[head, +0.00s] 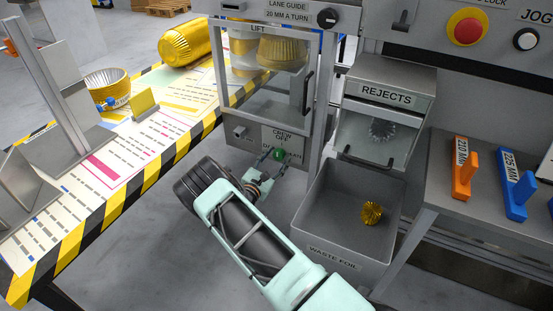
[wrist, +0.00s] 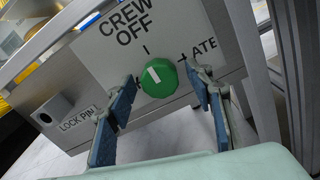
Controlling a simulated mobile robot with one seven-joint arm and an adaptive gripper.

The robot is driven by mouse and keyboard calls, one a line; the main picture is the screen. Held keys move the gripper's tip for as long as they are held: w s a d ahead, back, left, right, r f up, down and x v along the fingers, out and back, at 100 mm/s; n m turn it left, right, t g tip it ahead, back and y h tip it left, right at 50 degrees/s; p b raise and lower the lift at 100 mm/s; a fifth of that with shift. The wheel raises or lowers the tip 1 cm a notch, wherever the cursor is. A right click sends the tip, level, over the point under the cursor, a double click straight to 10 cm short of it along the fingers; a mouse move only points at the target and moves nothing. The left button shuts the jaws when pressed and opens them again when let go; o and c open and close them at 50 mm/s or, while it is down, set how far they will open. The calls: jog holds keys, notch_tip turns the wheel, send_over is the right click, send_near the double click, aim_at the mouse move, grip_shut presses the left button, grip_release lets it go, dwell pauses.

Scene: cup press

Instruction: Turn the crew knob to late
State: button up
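The green crew knob (wrist: 158,78) sits on a light panel (wrist: 105,55) below the words CREW OFF. Its white mark points up, slightly left, near the OFF tick. To its right the letters ATE show; the rest of that word and the left label are hidden by my fingers. My gripper (wrist: 160,76) is open, with one blue-padded finger on each side of the knob and small gaps visible. The knob also shows in the head view (head: 280,155), low on the lift cabinet, with my gripper (head: 274,163) reaching it from below.
A LOCK PIN (wrist: 50,112) juts out left of the panel. A cabinet post (wrist: 250,65) stands close on the right. In the head view, the waste foil bin (head: 335,251) is right of my arm, and the striped table (head: 120,190) is left.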

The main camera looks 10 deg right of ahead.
jog(key=c, duration=1.1)
jog(key=m, duration=0.4)
jog(key=shift+m, duration=0.4)
jog(key=m, duration=0.9)
jog(key=shift+a+m, duration=0.1)
jog(key=shift+m, duration=2)
